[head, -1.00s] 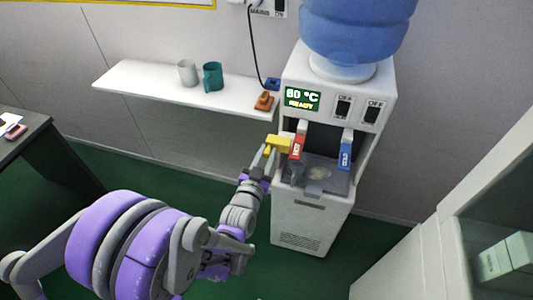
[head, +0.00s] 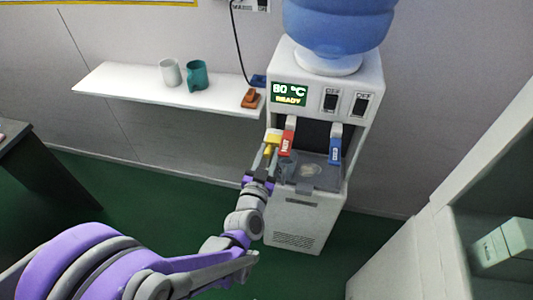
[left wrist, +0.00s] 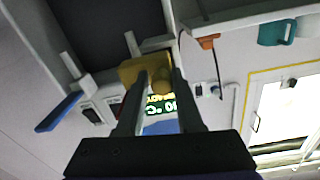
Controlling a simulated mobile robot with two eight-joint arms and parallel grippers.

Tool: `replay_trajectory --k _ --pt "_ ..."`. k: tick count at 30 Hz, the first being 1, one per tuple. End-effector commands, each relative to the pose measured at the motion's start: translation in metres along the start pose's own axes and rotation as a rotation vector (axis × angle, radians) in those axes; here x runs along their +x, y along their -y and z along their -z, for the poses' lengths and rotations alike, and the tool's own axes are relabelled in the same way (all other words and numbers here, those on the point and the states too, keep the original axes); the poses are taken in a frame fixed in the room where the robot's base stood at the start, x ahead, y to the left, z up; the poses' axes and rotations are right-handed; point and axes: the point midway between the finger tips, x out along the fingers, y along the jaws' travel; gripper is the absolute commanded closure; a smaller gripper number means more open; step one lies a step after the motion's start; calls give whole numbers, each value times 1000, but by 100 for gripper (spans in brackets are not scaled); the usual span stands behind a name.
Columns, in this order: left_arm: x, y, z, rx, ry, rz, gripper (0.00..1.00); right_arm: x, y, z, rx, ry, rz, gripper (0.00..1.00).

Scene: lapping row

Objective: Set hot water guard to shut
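The yellow hot water guard (head: 272,143) sits just left of the red hot tap lever (head: 287,142) on the white dispenser (head: 292,220). In the left wrist view the guard (left wrist: 131,72) shows as a yellow block with a rounded knob. My left gripper (head: 268,160) reaches it from the front left. In the left wrist view my left gripper's fingers (left wrist: 162,88) stand on both sides of the knob and look closed on it. The fingers hide part of the guard. My right gripper is not in view.
The blue cold lever (head: 335,148) is right of the red one. A drip tray (head: 312,178) lies below. A white shelf (head: 130,80) holds a white mug (head: 170,73), a teal mug (head: 197,75) and an orange object (head: 250,98). A cabinet (head: 425,245) stands at right.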

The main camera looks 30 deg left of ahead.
Motion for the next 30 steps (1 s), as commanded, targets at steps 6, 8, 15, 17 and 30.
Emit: replay_trajectory --k 6,8,15,17,30 --pt "0 -1 0 0 1 -2 41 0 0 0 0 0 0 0" --pt "0 0 0 0 1 -1 41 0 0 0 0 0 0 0" --pt "-6 0 0 -1 1 -1 41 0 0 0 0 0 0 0" --pt "-13 0 0 0 0 -2 41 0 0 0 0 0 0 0" --pt "-94 -1 0 -2 0 -3 41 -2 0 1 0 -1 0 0"
